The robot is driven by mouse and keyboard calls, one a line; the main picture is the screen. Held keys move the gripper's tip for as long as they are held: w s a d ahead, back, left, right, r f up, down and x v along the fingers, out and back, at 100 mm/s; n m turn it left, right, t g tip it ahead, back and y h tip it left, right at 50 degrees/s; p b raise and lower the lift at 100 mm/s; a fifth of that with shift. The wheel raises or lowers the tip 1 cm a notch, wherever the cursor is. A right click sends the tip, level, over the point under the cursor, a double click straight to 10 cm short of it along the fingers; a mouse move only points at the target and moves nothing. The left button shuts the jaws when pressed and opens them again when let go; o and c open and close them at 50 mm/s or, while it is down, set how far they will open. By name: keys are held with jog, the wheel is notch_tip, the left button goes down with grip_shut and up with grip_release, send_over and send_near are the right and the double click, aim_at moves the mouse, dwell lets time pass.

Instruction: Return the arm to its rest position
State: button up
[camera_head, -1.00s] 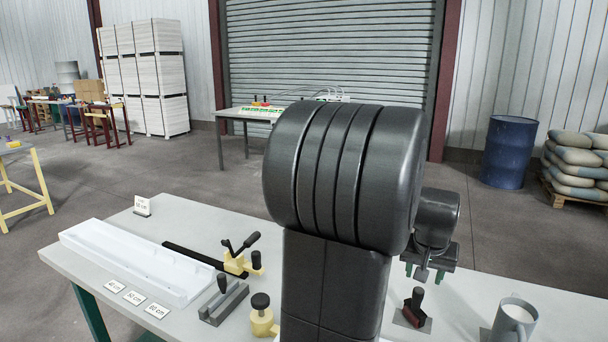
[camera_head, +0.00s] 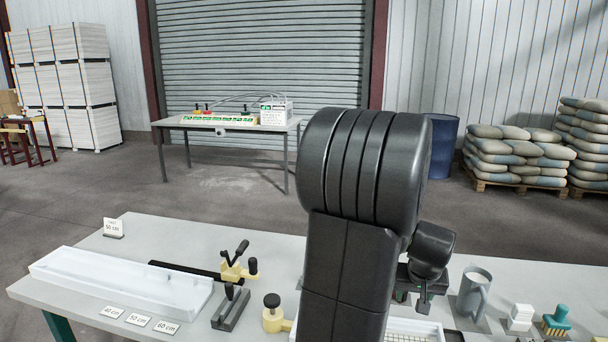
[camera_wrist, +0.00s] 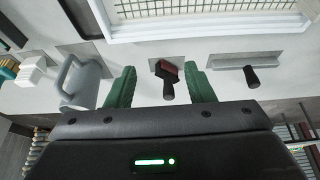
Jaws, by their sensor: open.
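My gripper (camera_wrist: 160,88) is open and empty in the wrist view, with its two green fingers spread apart. A dark red and black hand tool (camera_wrist: 168,78) shows between the fingers in that view, lying on the table beyond them; I see no contact. In the head view my gripper (camera_head: 411,295) is small and partly hidden behind my arm, above the right half of the grey table (camera_head: 545,262). My arm is raised and bent in the middle of that view.
A grey mug (camera_head: 473,291), white blocks (camera_head: 520,318) and a teal brush (camera_head: 557,320) stand at the right. A white tray (camera_head: 60,262), a yellow clamp (camera_head: 238,268) and a yellow-based black knob (camera_head: 273,315) are at the left. A framed grid (camera_wrist: 200,10) lies beside the tools.

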jog(key=x, duration=0.2)
jog(key=b+x, duration=0.1)
jog(key=shift+s+d+f+b, duration=0.1)
jog(key=shift+s+f+b, duration=0.15)
jog(key=shift+f, duration=0.25)
jog(key=shift+r, duration=0.15)
